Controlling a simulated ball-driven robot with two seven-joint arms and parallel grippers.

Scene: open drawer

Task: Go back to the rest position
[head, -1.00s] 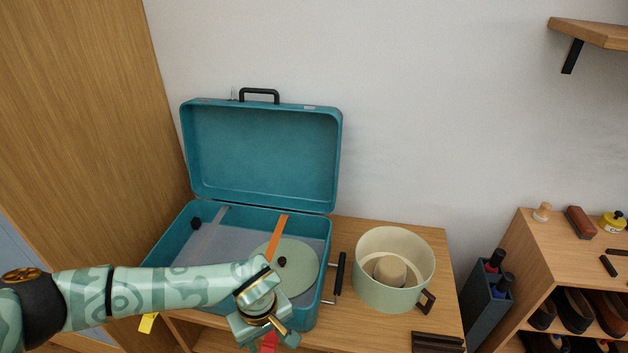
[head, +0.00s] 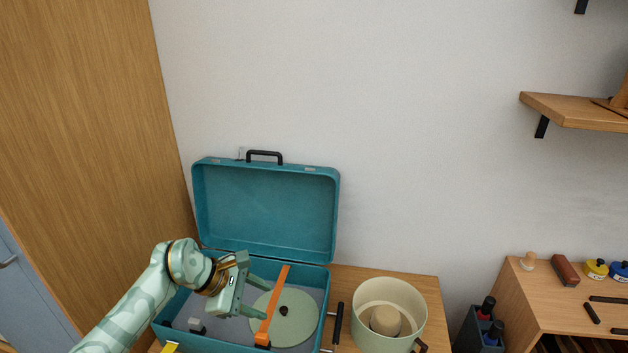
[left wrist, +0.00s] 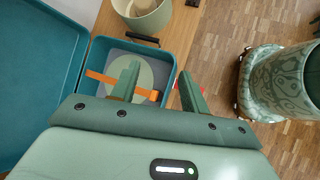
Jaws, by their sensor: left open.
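My left gripper (head: 270,301) is open and empty, over the open teal suitcase (head: 265,210). Its two fingers are apart and also show in the left wrist view (left wrist: 158,74), with nothing between them. In the head view the fingers overlap the orange strap (head: 272,308) and the pale green disc (head: 300,318) inside the suitcase. I cannot tell the exact height above them. My left forearm comes in from the lower left and hides the suitcase's left front part. My right gripper is not in view.
A cream round pot (head: 361,316) stands right of the suitcase on the wooden bench (head: 420,284). A dark bottle holder (head: 466,330) and a shoe shelf (head: 545,300) are farther right. A wooden panel (head: 90,130) stands at the left. Space above the suitcase lid is clear.

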